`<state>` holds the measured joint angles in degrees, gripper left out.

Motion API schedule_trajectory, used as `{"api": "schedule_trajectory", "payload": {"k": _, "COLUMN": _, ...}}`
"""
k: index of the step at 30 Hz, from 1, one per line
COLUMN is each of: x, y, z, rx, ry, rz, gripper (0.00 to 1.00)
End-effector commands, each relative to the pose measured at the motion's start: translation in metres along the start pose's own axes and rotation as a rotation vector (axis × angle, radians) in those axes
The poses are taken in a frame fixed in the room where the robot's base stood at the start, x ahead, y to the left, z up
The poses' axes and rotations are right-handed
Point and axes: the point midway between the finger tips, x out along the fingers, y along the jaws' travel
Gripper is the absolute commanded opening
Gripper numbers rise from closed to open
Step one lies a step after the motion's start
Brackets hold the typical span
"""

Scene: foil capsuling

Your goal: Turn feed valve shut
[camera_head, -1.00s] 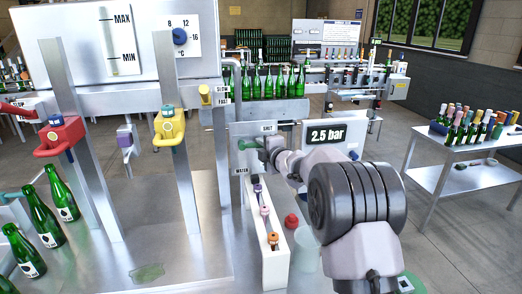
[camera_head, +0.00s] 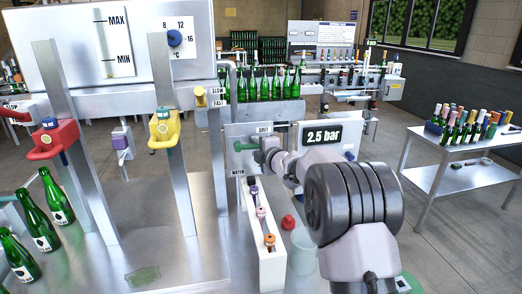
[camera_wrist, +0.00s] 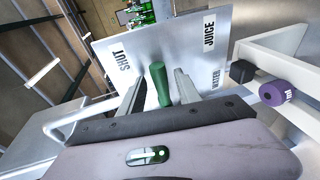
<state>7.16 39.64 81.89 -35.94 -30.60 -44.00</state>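The feed valve's green handle (camera_head: 243,146) is on a grey panel (camera_head: 236,132) labelled SHUT, WATER and JUICE. In the wrist view, the green handle (camera_wrist: 160,84) stands between the two fingers of my gripper (camera_wrist: 159,78). The fingers are apart, with narrow gaps visible beside the handle. In that view SHUT is to the left of the handle, JUICE to the upper right and WATER to the right. In the head view my gripper (camera_head: 262,150) is at the panel beside the handle, and my wrist hides part of the panel.
A white rack (camera_head: 264,255) with small coloured knobs stands below the panel. A red item (camera_head: 288,222) and a clear cup (camera_head: 302,256) are close to my arm. Green bottles (camera_head: 57,200) stand at left.

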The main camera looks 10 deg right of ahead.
Motion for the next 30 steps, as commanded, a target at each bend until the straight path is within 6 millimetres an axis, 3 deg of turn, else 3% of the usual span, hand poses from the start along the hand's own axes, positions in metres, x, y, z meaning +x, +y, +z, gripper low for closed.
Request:
{"api": "schedule_trajectory", "payload": {"k": 5, "x": -0.034, "y": 0.001, "z": 0.001, "rx": 0.001, "ry": -0.002, "rz": 0.001, "gripper": 0.40}}
{"api": "schedule_trajectory", "payload": {"k": 12, "x": -0.115, "y": 0.002, "z": 0.001, "rx": 0.000, "ry": -0.003, "rz": 0.001, "gripper": 0.40}}
{"api": "schedule_trajectory", "payload": {"k": 18, "x": -0.160, "y": 0.002, "z": 0.001, "rx": 0.000, "ry": -0.002, "rz": 0.002, "gripper": 0.40}}
{"api": "schedule_trajectory", "payload": {"k": 22, "x": -0.171, "y": 0.001, "z": 0.000, "rx": 0.000, "ry": -0.001, "rz": 0.002, "gripper": 0.40}}
{"api": "schedule_trajectory", "payload": {"k": 30, "x": -0.172, "y": 0.001, "z": 0.000, "rx": 0.001, "ry": -0.001, "rz": 0.001, "gripper": 0.40}}
